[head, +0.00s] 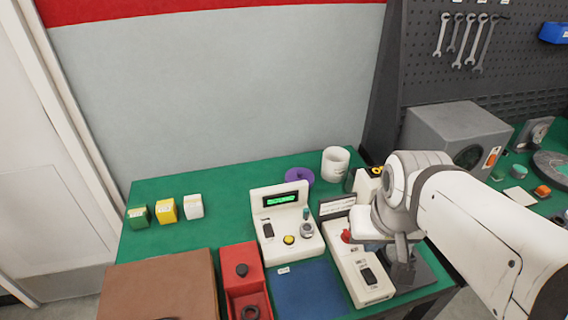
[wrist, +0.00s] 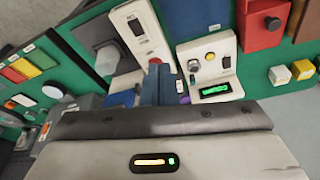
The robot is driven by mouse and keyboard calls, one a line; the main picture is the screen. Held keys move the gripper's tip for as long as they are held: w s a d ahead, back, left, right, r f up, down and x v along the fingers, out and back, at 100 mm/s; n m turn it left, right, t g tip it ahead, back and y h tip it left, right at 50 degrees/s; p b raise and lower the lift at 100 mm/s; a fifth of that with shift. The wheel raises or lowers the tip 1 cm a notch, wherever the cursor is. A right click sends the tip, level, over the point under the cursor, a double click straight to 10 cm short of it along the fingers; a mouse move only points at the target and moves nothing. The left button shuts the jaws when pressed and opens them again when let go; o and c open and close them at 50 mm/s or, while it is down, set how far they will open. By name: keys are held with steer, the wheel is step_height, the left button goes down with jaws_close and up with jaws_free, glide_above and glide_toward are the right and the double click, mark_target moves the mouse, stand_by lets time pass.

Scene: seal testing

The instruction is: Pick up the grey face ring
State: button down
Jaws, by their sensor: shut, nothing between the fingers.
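I cannot clearly make out a grey face ring in either view. A dark ring (head: 250,312) lies in the open red tray at the bottom of the head view; its exact colour is hard to tell. My gripper (head: 403,256) is above the right part of the green bench, beside the white device with the red knob. Its blue-grey fingers (wrist: 160,85) are shut and empty in the wrist view. A grey block on a dark plate (wrist: 108,58) shows left of the fingers. My arm hides part of the bench there.
A white tester (head: 289,226) with a green display stands mid-bench, beside the white device (head: 362,275). A purple disc (head: 299,177) and white cup (head: 335,162) stand behind.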

mark_target(307, 227)
steer(key=c, duration=2.1)
jaws_free()
steer(key=shift+c, duration=0.2)
